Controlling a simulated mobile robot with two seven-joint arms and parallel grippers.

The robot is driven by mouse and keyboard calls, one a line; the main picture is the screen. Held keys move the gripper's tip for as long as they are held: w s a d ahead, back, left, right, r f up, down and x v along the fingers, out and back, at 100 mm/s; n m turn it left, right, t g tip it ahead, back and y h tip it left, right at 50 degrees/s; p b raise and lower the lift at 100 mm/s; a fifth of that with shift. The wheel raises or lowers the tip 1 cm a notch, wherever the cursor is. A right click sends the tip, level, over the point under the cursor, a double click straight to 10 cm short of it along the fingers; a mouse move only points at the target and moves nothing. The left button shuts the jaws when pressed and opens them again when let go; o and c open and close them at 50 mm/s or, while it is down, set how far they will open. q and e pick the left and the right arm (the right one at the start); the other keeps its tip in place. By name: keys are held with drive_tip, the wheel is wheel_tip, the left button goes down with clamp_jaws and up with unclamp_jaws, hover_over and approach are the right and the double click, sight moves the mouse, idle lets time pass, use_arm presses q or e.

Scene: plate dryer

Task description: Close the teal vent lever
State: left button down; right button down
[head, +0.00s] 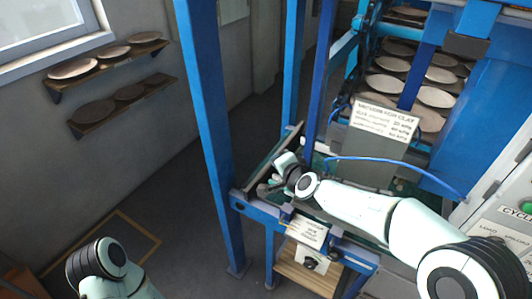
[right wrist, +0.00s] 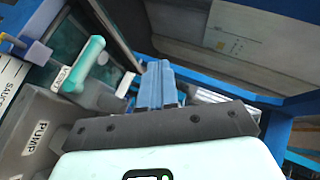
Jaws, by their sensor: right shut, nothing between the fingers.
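The teal vent lever (right wrist: 84,64) shows in the right wrist view at upper left, slanting from a grey mount with a label reading VENT (right wrist: 62,78). My right gripper (right wrist: 158,84) is shut and empty, with its blue fingers to the right of the lever and apart from it in the picture. In the head view my right gripper (head: 272,184) is over the left part of the blue-framed machine bench. I cannot make out the lever there. My left arm shows at the bottom left, but its gripper is out of view.
A grey box marked PUMP (right wrist: 38,135) stands close to the lever. Blue posts (head: 212,130) rise beside the bench, and a blue hose (head: 395,161) arcs over it. A rack of plates (head: 436,97) stands behind.

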drive_tip(key=s+a+r, duration=0.3)
drive_tip(key=s+r, duration=0.1)
drive_tip(key=r, duration=0.4)
drive_tip(key=shift+s+a, duration=0.15)
drive_tip(key=shift+a, duration=0.05)
idle(0.4)
